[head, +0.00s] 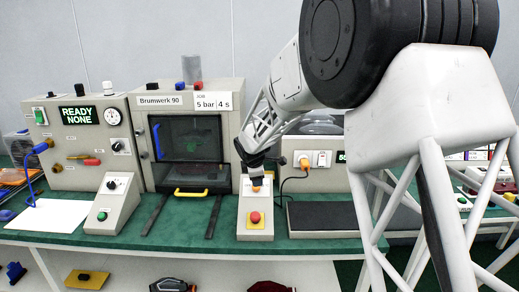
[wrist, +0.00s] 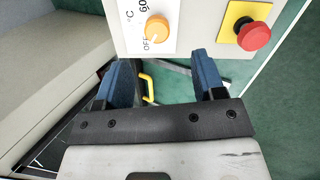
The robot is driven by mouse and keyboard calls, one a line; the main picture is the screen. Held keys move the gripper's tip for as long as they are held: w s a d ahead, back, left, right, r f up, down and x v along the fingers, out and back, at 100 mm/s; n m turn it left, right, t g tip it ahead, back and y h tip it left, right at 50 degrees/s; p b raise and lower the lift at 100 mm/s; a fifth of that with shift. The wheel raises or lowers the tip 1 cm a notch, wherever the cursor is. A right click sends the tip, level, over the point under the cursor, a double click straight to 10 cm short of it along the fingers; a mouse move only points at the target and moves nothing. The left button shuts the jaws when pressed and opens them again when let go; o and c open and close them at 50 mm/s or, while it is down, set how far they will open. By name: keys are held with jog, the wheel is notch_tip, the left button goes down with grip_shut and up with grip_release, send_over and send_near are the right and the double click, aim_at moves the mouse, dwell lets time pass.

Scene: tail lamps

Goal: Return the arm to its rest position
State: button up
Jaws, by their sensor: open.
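My gripper (wrist: 165,84) is open and empty in the wrist view, its two blue fingers spread apart. In the head view my gripper (head: 256,176) hangs just above the small sloped control box (head: 240,213). This box carries an orange knob (wrist: 157,28) with an OFF mark and a red mushroom button (wrist: 254,36) on a yellow plate. The red button also shows in the head view (head: 255,217). The fingertips point toward the knob side of the box; whether they touch it cannot be told.
The Brumwerk 90 machine (head: 165,100) with a dark window and yellow handle (head: 191,192) stands behind. A panel reads READY NONE (head: 77,115). A green-button box (head: 110,204) stands left, a dark plate (head: 330,219) right. Green table (head: 170,240) is free in front.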

jog(key=s+d+r+m, duration=0.3)
jog(key=s+d+r, duration=0.15)
jog(key=s, duration=0.45)
jog(key=s+d+r+m+g, duration=0.1)
jog(key=s+d+r+m, duration=0.3)
jog(key=s+d, duration=0.3)
jog(key=s+d+r+m, duration=0.3)
jog(key=s+d+r, duration=0.1)
jog(key=s, duration=0.6)
jog(key=s+d+m, duration=0.2)
jog(key=s+m, duration=0.1)
jog(key=s, duration=0.6)
jog(key=s+d+f+m+g, duration=0.1)
jog(key=s+d+m, duration=0.1)
jog(key=s, duration=0.8)
jog(key=s+d+f+m, duration=0.1)
jog(key=s+m, duration=0.4)
jog(key=s, duration=0.4)
jog(key=shift+s+d+g+y, duration=0.3)
jog(key=shift+s+d+g, duration=0.1)
